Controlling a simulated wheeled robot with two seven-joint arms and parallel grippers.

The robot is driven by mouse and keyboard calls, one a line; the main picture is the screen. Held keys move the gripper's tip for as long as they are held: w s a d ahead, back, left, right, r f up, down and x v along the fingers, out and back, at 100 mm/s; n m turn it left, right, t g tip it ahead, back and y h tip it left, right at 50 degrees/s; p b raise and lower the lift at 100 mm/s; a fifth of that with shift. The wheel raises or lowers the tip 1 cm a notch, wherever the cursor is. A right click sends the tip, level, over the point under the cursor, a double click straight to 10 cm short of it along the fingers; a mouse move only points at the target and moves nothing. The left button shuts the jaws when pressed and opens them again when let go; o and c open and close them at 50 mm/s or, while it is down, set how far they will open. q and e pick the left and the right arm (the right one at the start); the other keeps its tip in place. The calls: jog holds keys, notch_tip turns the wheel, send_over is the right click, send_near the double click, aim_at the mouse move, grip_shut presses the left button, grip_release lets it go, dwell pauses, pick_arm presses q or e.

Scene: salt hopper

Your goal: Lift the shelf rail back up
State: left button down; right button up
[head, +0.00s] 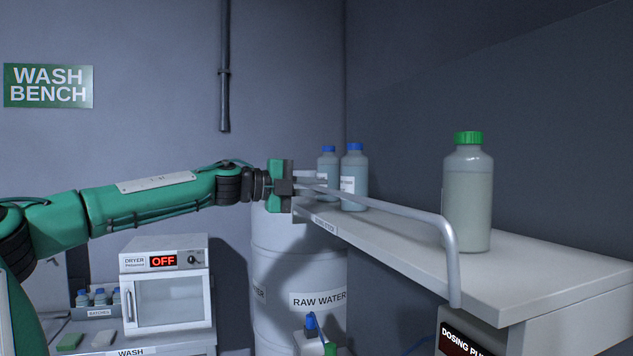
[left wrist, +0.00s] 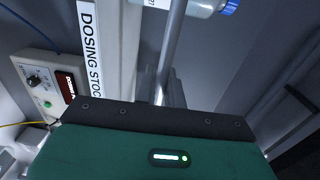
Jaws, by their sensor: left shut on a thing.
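The shelf rail (head: 385,202) is a grey bent tube along the front edge of the white shelf (head: 560,270). Its long bar stands above the shelf edge, and its near end bends down to the shelf's front face. My left gripper (head: 300,186) is shut on the rail near its far end. In the left wrist view the rail (left wrist: 173,50) runs up from behind the gripper's dark front edge; the fingertips are hidden there. My right gripper is in neither view.
On the shelf stand a green-capped bottle (head: 468,195) near the front and two blue-capped bottles (head: 354,180) (head: 328,165) at the far end. A raw water drum (head: 300,260) stands below my left gripper. A dryer (head: 165,280) sits on the wash bench at left.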

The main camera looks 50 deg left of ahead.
pick_arm(q)
jog(key=shift+w+d+r+g+p, duration=0.15)
jog(key=shift+w+g+p, duration=0.1)
jog(key=shift+g+p, duration=0.25)
jog(key=shift+w+f+y+p, duration=0.2)
jog(key=shift+y+p, duration=0.1)
jog(key=shift+p, duration=0.2)
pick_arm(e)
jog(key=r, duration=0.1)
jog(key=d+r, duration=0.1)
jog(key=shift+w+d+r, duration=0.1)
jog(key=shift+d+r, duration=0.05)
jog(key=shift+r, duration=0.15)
pick_arm(q)
jog(key=c, duration=1.6)
grip_release()
jog(key=shift+o, duration=0.2)
jog(key=shift+d, duration=0.1)
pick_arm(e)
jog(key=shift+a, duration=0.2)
